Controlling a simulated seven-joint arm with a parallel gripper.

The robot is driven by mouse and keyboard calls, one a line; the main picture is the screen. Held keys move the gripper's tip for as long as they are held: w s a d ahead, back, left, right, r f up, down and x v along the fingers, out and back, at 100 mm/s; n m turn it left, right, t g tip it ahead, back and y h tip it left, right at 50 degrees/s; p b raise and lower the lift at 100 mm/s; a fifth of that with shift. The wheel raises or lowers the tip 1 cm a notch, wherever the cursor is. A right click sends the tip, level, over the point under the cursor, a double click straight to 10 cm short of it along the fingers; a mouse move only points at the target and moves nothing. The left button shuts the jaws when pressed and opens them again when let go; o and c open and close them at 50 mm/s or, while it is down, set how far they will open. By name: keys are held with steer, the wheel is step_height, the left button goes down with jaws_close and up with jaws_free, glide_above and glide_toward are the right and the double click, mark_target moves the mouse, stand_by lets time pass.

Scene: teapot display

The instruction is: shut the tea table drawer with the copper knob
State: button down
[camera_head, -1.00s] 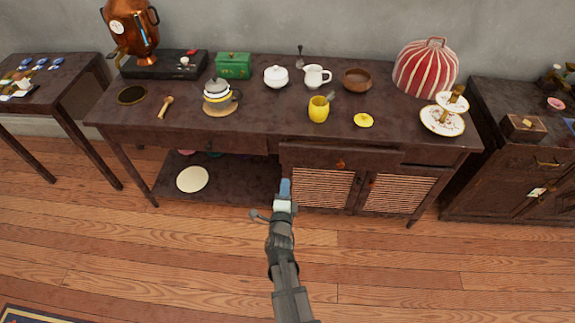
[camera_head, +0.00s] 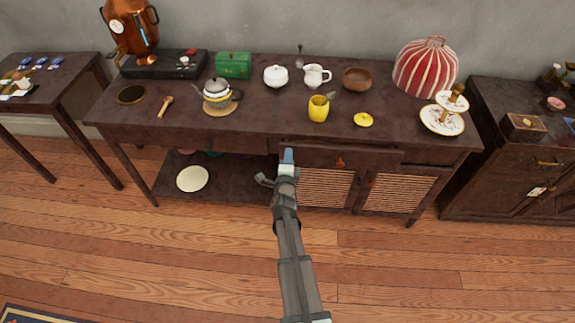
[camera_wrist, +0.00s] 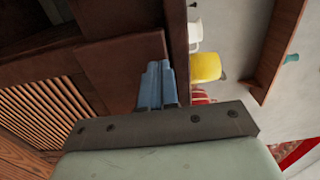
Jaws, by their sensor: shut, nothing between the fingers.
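The tea table (camera_head: 260,122) is long and dark brown. Its drawer (camera_head: 375,156) sits under the top, right of the middle, with a small copper knob (camera_head: 340,162). The drawer front looks a little forward of the frame; how far is hard to tell. My gripper (camera_head: 288,155) is shut and empty, at the left end of the drawer front and left of the knob. In the wrist view its blue fingers (camera_wrist: 155,85) lie over the edge of a brown panel, which looks like the drawer front (camera_wrist: 115,72). Contact cannot be told. The knob is not visible there.
Slatted doors (camera_head: 400,193) are below the drawer, and an open shelf (camera_head: 235,182) is to their left. On top stand a yellow cup (camera_head: 318,108), a white pitcher (camera_head: 316,75) and a grey teapot (camera_head: 217,94). A dark cabinet (camera_head: 515,170) stands right. The floor in front is clear.

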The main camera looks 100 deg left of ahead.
mark_target(290, 144)
steer(key=shift+a, duration=0.35)
steer(key=a, duration=0.4)
steer(key=shift+a, duration=0.25)
steer(key=shift+a+r, duration=0.1)
steer(key=shift+a, duration=0.15)
steer(key=d, duration=1.5)
